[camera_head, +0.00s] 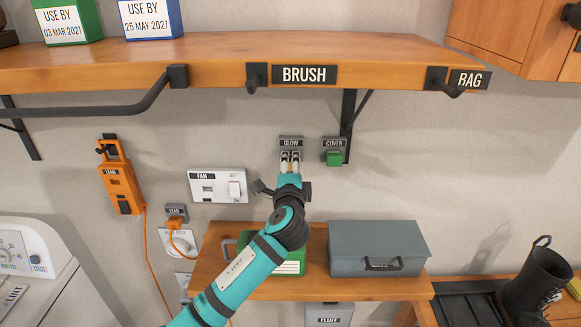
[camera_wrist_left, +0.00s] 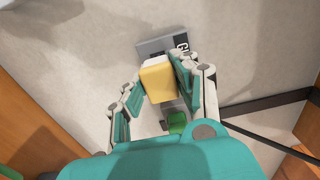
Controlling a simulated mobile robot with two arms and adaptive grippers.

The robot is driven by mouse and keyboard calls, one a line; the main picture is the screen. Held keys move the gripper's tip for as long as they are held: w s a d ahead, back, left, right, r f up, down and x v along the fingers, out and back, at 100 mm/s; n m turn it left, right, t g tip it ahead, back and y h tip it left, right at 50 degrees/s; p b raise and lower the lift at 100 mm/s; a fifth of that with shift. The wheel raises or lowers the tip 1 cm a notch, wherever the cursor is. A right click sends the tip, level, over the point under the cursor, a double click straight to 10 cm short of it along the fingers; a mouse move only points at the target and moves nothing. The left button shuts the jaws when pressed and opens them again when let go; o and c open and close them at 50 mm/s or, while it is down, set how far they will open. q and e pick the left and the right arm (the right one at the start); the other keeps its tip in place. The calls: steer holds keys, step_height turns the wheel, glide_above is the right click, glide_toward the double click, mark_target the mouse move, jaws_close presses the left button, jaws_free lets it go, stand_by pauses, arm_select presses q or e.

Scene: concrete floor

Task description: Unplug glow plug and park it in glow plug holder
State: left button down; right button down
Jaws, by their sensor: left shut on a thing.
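The glow plug (camera_wrist_left: 158,80) shows as a pale yellow block in the left wrist view. My left gripper (camera_head: 290,160) is shut on it, and its fingers (camera_wrist_left: 155,95) show on either side of the block. The glow plug holder (camera_head: 291,142) is a small grey wall piece labelled GLOW; it also shows in the left wrist view (camera_wrist_left: 155,46). The plug is right at the holder. I cannot tell whether it is seated or only in front. In the head view my fingers hide most of the plug. My right gripper is out of view.
A COVER holder (camera_head: 334,143) with a green block (camera_head: 335,158) is close on the right. A FAN socket plate (camera_head: 218,185) is on the left. The wooden shelf (camera_head: 220,48) hangs above. A grey box (camera_head: 378,248) stands on the bench (camera_head: 330,288) below.

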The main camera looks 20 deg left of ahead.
arm_select(q)
steer(key=shift+x, duration=1.05)
steer(key=c, duration=0.9)
jaws_free()
steer(key=v, duration=1.2)
